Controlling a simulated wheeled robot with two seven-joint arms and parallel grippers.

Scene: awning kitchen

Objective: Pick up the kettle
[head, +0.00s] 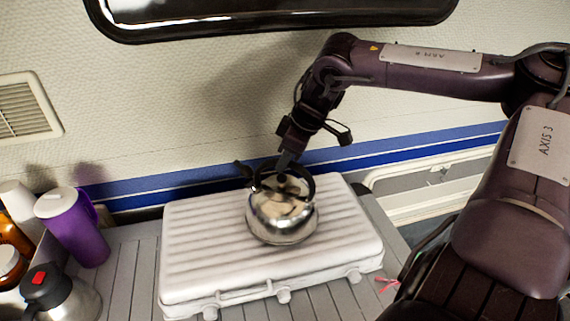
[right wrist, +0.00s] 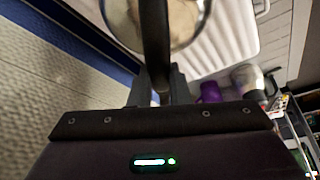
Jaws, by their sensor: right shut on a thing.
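The kettle (head: 281,220) is round, shiny metal with a dark arched handle and a dark spout tip. In the head view it is over the ribbed top of a white case (head: 205,258); I cannot tell whether its base touches the case. My right gripper (head: 285,166) comes down from above and is shut on the kettle's handle. In the right wrist view the dark handle (right wrist: 155,35) runs between the fingers (right wrist: 154,88), with the metal body (right wrist: 118,18) beyond it. My left gripper is not in view.
The case lies on a grey slatted counter (head: 125,275). A purple pitcher (head: 75,228), a metal flask with a red button (head: 58,295) and other containers stand at the left. The wall with a blue stripe (head: 420,152) is close behind. A window (head: 270,12) is above.

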